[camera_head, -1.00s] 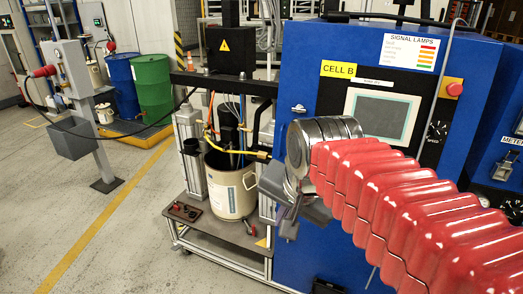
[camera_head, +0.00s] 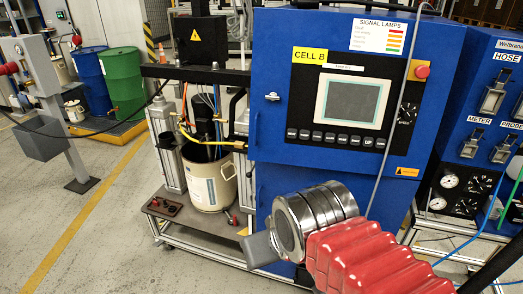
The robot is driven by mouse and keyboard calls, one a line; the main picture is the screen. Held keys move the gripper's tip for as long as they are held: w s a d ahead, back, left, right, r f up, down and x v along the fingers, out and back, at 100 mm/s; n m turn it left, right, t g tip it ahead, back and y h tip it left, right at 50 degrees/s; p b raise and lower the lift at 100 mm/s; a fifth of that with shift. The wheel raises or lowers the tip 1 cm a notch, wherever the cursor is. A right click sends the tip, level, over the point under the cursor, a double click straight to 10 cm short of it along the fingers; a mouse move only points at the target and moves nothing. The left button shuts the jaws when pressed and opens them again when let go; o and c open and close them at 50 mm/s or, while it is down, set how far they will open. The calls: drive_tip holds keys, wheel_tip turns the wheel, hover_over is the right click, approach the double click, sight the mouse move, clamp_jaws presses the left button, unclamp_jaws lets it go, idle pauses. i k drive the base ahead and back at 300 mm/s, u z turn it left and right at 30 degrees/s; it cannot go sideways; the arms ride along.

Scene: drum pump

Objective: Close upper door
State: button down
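The upper door (camera_head: 285,125) is the blue front panel of the cabinet in the middle of the head view. It carries the "CELL B" label, a grey screen (camera_head: 352,102), a row of dark buttons and a small silver handle (camera_head: 272,97) at its left. It looks shut or nearly shut; I cannot tell whether a small gap remains. My gripper (camera_head: 262,250) is low in front of the blue lower cabinet front, below the door's bottom edge. Its grey end points left and appears apart from the door. My silver wrist hides much of it, so its opening is not clear.
A metal cart with a cream bucket (camera_head: 209,184) stands left of the cabinet. A grey post box (camera_head: 38,140) and blue and green drums (camera_head: 122,82) are further left. A red button (camera_head: 422,72) and a hanging grey cable are at the door's right. Floor at left is clear.

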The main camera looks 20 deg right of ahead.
sight(338, 73)
drive_tip(key=k, duration=0.6)
drive_tip(key=u, duration=0.55)
drive_tip(key=i, duration=1.2)
drive_tip(key=z, duration=0.15)
